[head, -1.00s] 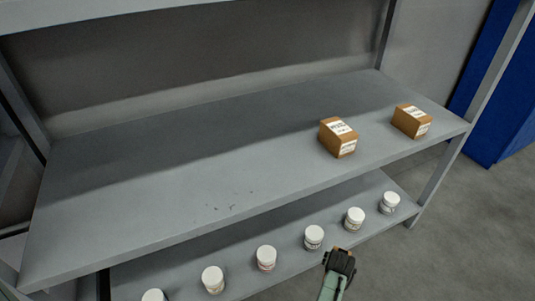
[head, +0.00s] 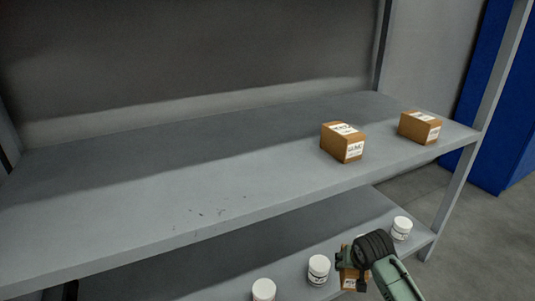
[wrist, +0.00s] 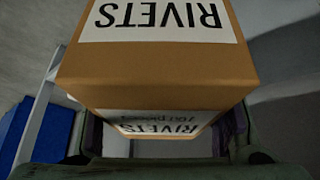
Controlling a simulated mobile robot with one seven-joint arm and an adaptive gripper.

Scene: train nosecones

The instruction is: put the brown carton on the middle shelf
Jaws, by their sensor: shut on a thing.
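My gripper (head: 354,268) is shut on a brown carton (head: 352,281), low in front of the shelf unit in the head view. The arm hides part of this carton there. In the wrist view the held carton (wrist: 160,75) fills the middle, with white labels reading "RIVETS" upside down, between the fingers. The middle shelf (head: 130,205) is a wide grey board above and behind my gripper. Two other brown cartons stand on its right part: one nearer the middle (head: 342,142) and one near the right end (head: 419,127).
Several white jars, such as one by my gripper (head: 318,269) and one at the right (head: 401,228), stand on the lower shelf (head: 210,283). A grey post (head: 455,190) bounds the right end. The middle shelf's left and centre are clear.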

